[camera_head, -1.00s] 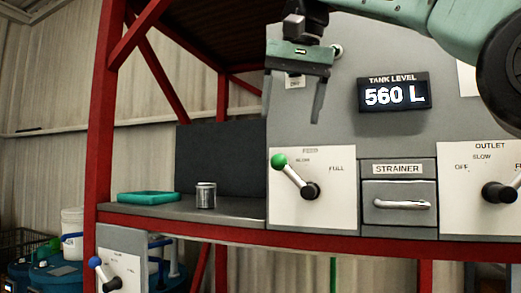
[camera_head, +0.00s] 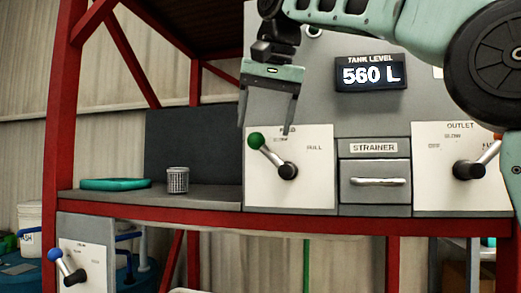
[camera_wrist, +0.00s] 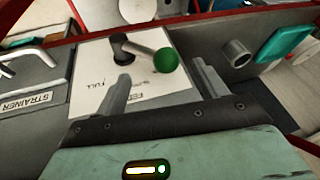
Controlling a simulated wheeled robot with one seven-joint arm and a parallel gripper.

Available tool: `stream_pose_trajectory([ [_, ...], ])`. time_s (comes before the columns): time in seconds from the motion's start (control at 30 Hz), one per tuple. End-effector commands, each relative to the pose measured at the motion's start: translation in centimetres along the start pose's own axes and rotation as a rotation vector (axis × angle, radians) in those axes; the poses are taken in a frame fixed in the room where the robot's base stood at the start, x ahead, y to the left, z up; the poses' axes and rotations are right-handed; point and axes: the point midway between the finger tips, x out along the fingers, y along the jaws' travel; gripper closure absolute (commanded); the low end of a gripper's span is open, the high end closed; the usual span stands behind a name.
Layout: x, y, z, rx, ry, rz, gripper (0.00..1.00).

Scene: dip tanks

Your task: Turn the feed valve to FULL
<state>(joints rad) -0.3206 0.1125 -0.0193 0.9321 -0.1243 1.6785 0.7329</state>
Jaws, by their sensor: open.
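The feed valve is a lever with a green knob (camera_head: 255,141) on a dark hub (camera_head: 288,171), mounted on a white plate (camera_head: 318,190). The lever points up and left, left of the SLOW mark; FULL is printed at the upper right. My gripper (camera_head: 265,126) is open just above the knob, fingers pointing down. In the wrist view the green knob (camera_wrist: 166,60) appears between the two fingertips (camera_wrist: 160,72). I cannot tell whether either finger touches it.
Right of the valve are the strainer drawer (camera_head: 375,182) with its handle and the outlet lever (camera_head: 470,170). The tank level display (camera_head: 370,74) reads 560 L. A metal cup (camera_head: 178,180) and a teal tray (camera_head: 115,184) stand on the shelf. A blue-knobbed lever (camera_head: 68,270) is lower left.

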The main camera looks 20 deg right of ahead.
Motion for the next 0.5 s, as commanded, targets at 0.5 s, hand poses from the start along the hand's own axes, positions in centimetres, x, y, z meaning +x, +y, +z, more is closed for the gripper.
stream_pose_trajectory([
  [0.5,5.1,0.0,0.0,0.000,-0.001,-0.001,0.28],
])
